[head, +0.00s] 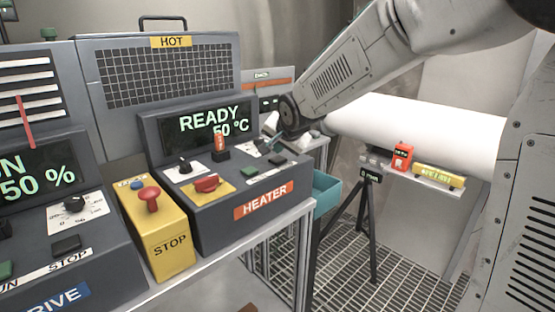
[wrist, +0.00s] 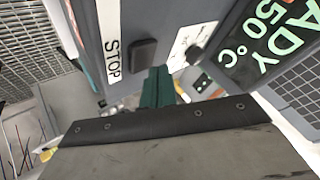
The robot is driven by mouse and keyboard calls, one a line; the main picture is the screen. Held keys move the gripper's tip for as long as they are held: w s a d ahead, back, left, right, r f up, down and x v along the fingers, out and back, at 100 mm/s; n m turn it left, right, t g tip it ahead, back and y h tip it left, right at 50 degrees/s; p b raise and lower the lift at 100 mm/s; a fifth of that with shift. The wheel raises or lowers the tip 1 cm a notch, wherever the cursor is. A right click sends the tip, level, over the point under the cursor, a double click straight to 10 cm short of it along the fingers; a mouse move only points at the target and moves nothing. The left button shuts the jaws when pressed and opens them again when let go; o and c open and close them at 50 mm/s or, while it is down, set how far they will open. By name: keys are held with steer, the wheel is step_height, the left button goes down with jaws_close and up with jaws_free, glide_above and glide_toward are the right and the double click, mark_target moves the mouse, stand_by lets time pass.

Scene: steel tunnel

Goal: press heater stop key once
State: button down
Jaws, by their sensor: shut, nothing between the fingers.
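The heater panel (head: 225,222) is a dark grey sloped console with an orange HEATER label. Its black stop key (head: 278,160) sits near the panel's right end; in the wrist view the black stop key (wrist: 143,50) lies beside a white STOP label (wrist: 113,48). My gripper (wrist: 157,72) has dark green fingers, shut together and empty. In the wrist view its tips appear just below the stop key; I cannot tell whether they touch the panel. In the head view the wrist end of my arm is over the panel's right side, and the fingertips are hard to make out.
The heater display (head: 210,125) reads READY 50 °C. A red switch (head: 207,184) and a black knob (head: 184,165) sit left of the keys. A yellow STOP box (head: 165,242) with a red button stands further left, beside the drive console (head: 60,275). A teal bin (head: 326,192) is at right.

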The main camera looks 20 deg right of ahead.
mark_target(279, 160)
steer(key=shift+r, duration=2.5)
steer(key=s+d+f+n+g, duration=0.1)
steer(key=s+f+n+g, duration=0.1)
steer(key=s, duration=1.1)
steer(key=s+d+f+n+g, duration=0.1)
steer(key=s+f+n+g, duration=0.1)
steer(key=s, duration=1.2)
steer(key=s+d+f+n+g, duration=0.1)
steer(key=s+n+g, duration=0.3)
steer(key=s, duration=0.9)
steer(key=shift+s+d+f+n, duration=0.15)
steer(key=shift+s+f+n, duration=0.1)
steer(key=shift+f+n, duration=0.4)
steer(key=shift+f, duration=0.1)
